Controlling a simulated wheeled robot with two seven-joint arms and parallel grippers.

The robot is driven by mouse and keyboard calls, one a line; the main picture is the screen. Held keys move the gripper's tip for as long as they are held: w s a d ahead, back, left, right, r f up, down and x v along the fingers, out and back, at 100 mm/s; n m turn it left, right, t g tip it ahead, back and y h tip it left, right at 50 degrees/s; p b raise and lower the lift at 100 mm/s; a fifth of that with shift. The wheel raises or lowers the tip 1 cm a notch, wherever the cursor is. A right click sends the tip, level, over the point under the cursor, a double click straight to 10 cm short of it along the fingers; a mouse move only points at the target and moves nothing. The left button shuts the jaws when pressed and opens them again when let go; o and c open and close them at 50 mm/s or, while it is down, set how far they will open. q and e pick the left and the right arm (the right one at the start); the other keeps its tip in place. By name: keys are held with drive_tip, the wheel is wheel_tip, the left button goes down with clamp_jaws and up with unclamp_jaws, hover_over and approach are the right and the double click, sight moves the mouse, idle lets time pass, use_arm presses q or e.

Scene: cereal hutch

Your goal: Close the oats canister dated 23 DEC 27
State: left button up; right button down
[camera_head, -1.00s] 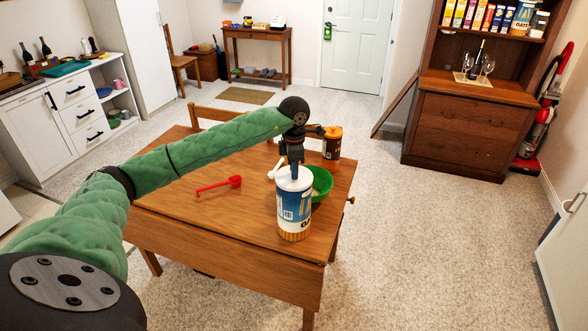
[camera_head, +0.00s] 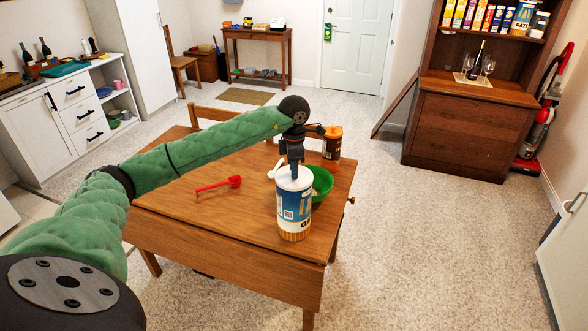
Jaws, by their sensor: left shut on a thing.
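An oats canister (camera_head: 294,212), blue and white with an orange base band, stands upright near the front right edge of the wooden table. A white lid (camera_head: 286,184) sits at its top; I cannot tell whether it is fully seated. The date print is too small to read. My left gripper (camera_head: 295,172) points down on the lid from above and is shut on it; its fingertips are partly hidden. A second canister, brown with an orange top (camera_head: 332,145), stands farther back on the table. My right gripper is not in view.
A green bowl (camera_head: 322,183) stands just behind the oats canister. A hutch (camera_head: 470,120) at the back right holds boxes and another oats canister (camera_head: 524,17).

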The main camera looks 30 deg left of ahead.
use_arm(q)
drive_tip(key=shift+f+b, duration=0.1)
drive_tip(key=shift+b, duration=0.3)
idle(0.5)
idle(0.3)
drive_tip(key=o, duration=1.3)
drive_tip(key=shift+r+p, duration=0.6)
drive_tip(key=shift+r, duration=2.45)
drive_tip(key=shift+c, duration=0.5)
clamp_jaws()
drive_tip(key=shift+f+b, duration=1.7)
drive_tip(key=shift+f, duration=0.5)
